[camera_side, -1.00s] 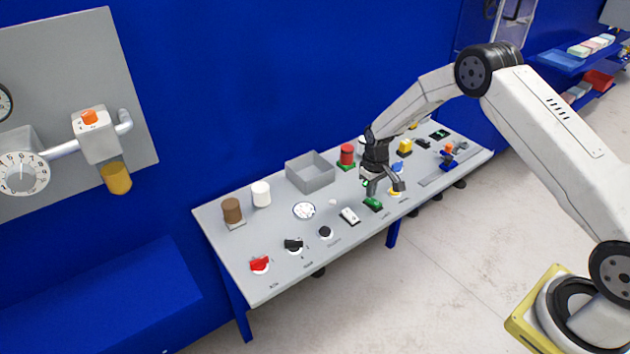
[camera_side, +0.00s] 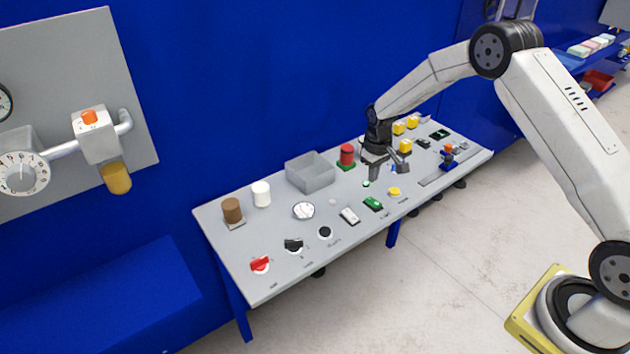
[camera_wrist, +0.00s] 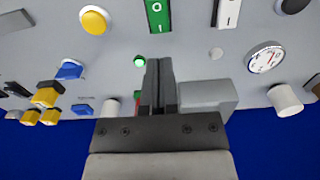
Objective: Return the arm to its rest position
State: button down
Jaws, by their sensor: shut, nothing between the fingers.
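My gripper (camera_side: 384,165) is over the right half of the grey table (camera_side: 275,277) in the side view, above its surface and just right of the red cylinder (camera_side: 347,154). In the wrist view my gripper (camera_wrist: 159,64) has its two dark fingers together with nothing between them. It does not appear to touch any object. My arm reaches in from the right, with its elbow raised high.
A blue wall (camera_side: 280,80) stands close behind. Open floor (camera_side: 440,270) lies in front.

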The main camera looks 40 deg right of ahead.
jog(key=shift+r, duration=0.25)
jog(key=shift+s+a+r, duration=0.15)
jog(key=shift+r, duration=0.05)
jog(key=s+a+r+t, duration=0.1)
jog(key=s+a+r, duration=0.2)
jog(key=s, duration=0.5)
jog(key=s+a+r, duration=0.3)
jog(key=s+r, duration=0.2)
jog(key=s, duration=0.3)
jog(key=s+a+r+t, duration=0.1)
jog(key=s+a+r, duration=0.2)
jog(key=s, duration=0.5)
jog(key=shift+r+t, duration=0.3)
jog(key=shift+r, duration=0.1)
jog(key=shift+a, duration=0.1)
